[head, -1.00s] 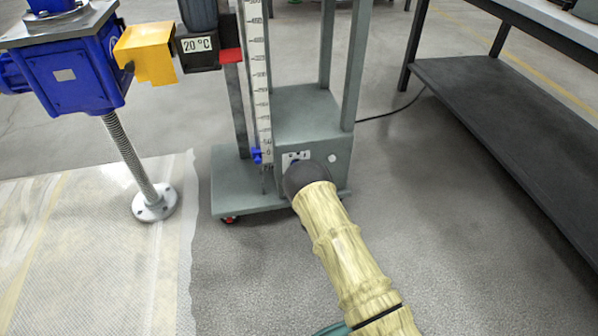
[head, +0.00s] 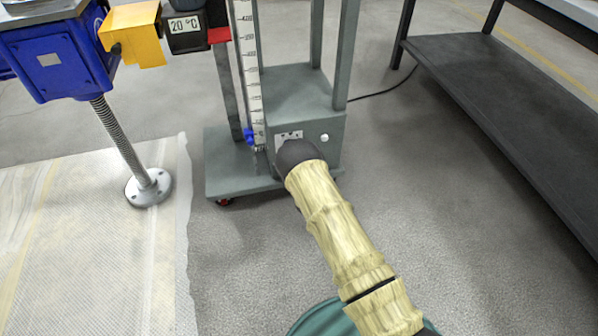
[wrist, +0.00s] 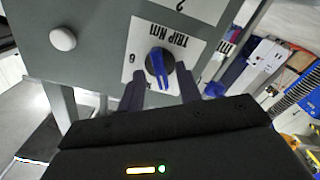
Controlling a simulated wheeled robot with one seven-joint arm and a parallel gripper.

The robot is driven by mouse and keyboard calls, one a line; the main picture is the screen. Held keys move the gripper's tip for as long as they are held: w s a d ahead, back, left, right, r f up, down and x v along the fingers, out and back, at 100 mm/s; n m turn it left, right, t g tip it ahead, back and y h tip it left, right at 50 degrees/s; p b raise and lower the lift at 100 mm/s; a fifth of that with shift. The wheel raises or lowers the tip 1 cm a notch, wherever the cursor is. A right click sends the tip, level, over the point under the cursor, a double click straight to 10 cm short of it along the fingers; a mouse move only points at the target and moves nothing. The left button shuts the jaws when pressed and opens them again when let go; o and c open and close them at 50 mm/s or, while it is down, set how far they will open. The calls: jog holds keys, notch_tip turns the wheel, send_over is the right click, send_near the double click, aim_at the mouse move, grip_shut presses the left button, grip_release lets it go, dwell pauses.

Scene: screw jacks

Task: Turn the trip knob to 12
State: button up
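The trip knob (wrist: 160,66) is a blue pointer on a dark round base, on a white plate marked "TRIP Nm" (wrist: 167,38) that appears upside down in the wrist view. A digit that looks like a 6 or 9 shows beside it, and part of a "2" shows at the top edge. My gripper (wrist: 161,76) is open, its two dark fingers on either side of the knob with gaps visible. I cannot tell whether either finger touches it. In the head view my dark wrist end hides the knob and fingers against the grey box (head: 307,105).
A white round button (wrist: 63,39) sits on the same panel. A tall scale (head: 249,75) with a blue slider (head: 249,136) rises beside the box. A blue screw jack (head: 66,62) stands at left and a dark shelf (head: 490,110) at right.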

jog(key=p+v, duration=0.6)
jog(key=v, duration=1)
jog(key=shift+s+p, duration=0.35)
jog(key=shift+w+d+r, duration=0.1)
jog(key=shift+d+r, duration=0.05)
jog(key=shift+d, duration=0.05)
jog(key=w+d+r+m+g+h+p, duration=0.25)
jog(key=w+r+m, duration=0.2)
jog(key=r, duration=0.45)
jog(key=s+d+r+m+g+h+p, duration=0.1)
jog(key=d+r+g, duration=0.15)
jog(key=r, duration=0.25)
jog(key=d+r+m+g+h, duration=0.1)
jog(key=d+r+g, duration=0.15)
jog(key=r, duration=0.25)
jog(key=s+d+r+m+g+p, duration=0.15)
jog(key=s+d+r+g, duration=0.25)
jog(key=s+r, duration=0.6)
jog(key=s+d+r+m+g+p, duration=0.1)
jog(key=s+d+r+g+p, duration=0.2)
jog(key=s+r, duration=0.75)
jog(key=w+p+v, duration=0.2)
jog(key=p+v, duration=1.4)
jog(key=p, duration=0.2)
jog(key=w+r+p+v, duration=0.1)
jog(key=w+p+v, duration=0.2)
jog(key=p+v, duration=1.4)
jog(key=shift+a+r+p, duration=0.15)
jog(key=shift+r+p, duration=0.25)
jog(key=shift+p, duration=0.35)
